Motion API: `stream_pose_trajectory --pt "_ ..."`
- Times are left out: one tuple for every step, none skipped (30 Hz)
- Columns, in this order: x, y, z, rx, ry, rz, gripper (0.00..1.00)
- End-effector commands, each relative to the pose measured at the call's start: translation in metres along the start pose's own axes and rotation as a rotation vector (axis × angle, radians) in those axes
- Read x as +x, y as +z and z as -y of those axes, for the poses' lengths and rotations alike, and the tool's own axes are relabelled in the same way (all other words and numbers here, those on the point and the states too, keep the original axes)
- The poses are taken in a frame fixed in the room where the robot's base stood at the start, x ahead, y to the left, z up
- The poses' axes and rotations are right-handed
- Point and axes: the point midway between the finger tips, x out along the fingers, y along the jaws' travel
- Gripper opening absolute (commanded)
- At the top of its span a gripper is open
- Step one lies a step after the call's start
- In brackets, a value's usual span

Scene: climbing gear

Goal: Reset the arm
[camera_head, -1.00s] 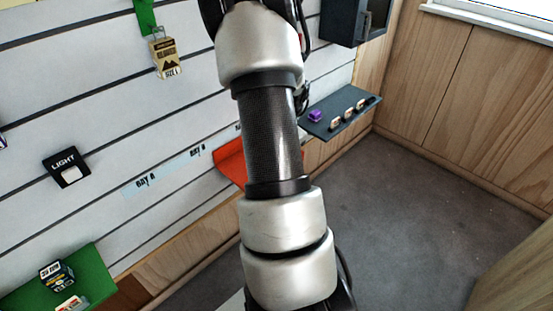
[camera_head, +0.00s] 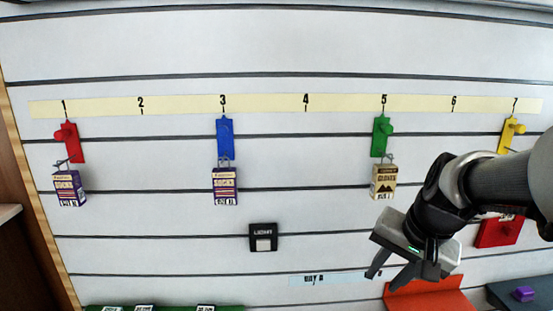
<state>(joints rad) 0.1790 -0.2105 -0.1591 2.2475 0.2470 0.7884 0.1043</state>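My gripper (camera_head: 384,281) is at the lower right of the head view, below and right of the tan box. Its two dark fingers point down and left with a gap between them. It is open, and I see nothing between the fingers. My arm comes in from the right edge and bends down at the wrist. The fingertips overlap the view of the wall just above the orange shelf (camera_head: 430,301); I cannot tell whether they touch anything.
On the slatted wall, red (camera_head: 71,145), blue (camera_head: 225,140), green (camera_head: 381,140) and yellow (camera_head: 506,138) hooks sit under a numbered strip (camera_head: 180,104). Purple boxes (camera_head: 68,188) (camera_head: 225,187) and a tan box (camera_head: 384,182) hang below.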

Motion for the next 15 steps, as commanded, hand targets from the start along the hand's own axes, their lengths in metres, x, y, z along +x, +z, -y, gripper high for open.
stream_pose_trajectory --pt "-0.017 0.018 0.012 -0.088 -0.01 -0.021 0.28" --pt "-0.023 0.027 0.016 -0.136 -0.011 -0.03 0.28" --pt "-0.031 0.039 0.02 -0.193 -0.009 -0.039 0.28" --pt "-0.036 0.048 0.022 -0.233 -0.008 -0.046 0.28" --pt "-0.04 0.056 0.024 -0.271 -0.004 -0.052 0.28" --pt "-0.045 0.066 0.025 -0.317 -0.001 -0.062 0.28" --pt "-0.048 0.073 0.025 -0.351 0.003 -0.068 0.28" --pt "-0.051 0.079 0.026 -0.382 0.006 -0.075 0.28" --pt "-0.055 0.088 0.025 -0.42 0.012 -0.083 0.28" --pt "-0.057 0.093 0.025 -0.449 0.015 -0.091 0.28" --pt "-0.06 0.099 0.025 -0.477 0.021 -0.099 0.28" --pt "-0.062 0.106 0.024 -0.512 0.027 -0.109 0.28" --pt "-0.065 0.111 0.023 -0.538 0.032 -0.116 0.28" --pt "-0.066 0.116 0.022 -0.563 0.037 -0.123 0.28" --pt "-0.069 0.122 0.021 -0.596 0.044 -0.134 0.28"
